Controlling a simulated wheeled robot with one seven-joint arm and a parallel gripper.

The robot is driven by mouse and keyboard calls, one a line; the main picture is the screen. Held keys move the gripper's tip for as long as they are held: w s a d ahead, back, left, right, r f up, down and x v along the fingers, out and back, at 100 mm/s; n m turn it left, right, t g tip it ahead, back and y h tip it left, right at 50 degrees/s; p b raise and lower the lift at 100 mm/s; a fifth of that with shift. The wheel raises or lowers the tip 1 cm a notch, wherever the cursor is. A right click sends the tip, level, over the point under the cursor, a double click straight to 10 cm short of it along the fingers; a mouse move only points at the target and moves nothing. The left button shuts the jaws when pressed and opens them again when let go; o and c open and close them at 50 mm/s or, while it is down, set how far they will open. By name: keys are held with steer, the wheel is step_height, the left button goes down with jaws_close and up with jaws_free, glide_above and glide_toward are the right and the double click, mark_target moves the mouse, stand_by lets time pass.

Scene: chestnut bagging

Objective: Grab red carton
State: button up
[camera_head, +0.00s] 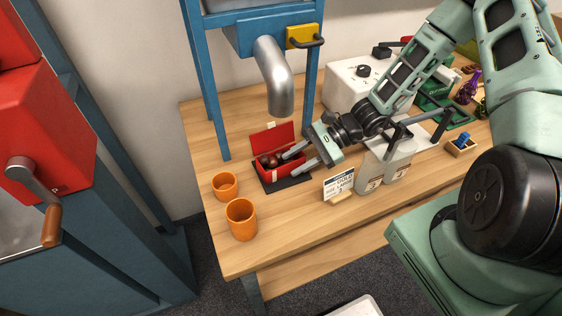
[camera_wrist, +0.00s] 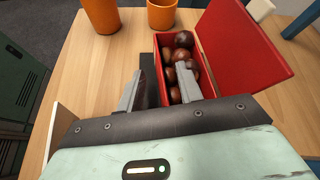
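The red carton (camera_head: 274,174) stands upright on a dark pad (camera_head: 287,185) on the wooden table, below a metal spout. Its lid (camera_wrist: 245,45) is raised open, and several brown chestnuts (camera_wrist: 180,57) lie inside. My gripper (camera_head: 291,163) is at the carton's right side in the head view, fingers apart. In the wrist view my gripper (camera_wrist: 160,87) has one finger over the chestnuts inside the carton opening and the other outside, beside the carton's wall. Whether either finger touches the wall cannot be told. The palm hides the carton's near end.
Two orange cups (camera_head: 241,220) stand left of the carton near the table's edge. The grey spout (camera_head: 274,78) hangs above it. A small sign (camera_head: 339,184) and white jugs (camera_head: 369,177) stand to the right. A red cranked machine (camera_head: 50,130) is at far left.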

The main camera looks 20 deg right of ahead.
steer(key=shift+x, duration=0.9)
steer(key=shift+c, duration=0.4)
jaws_close()
steer(key=shift+r, duration=0.1)
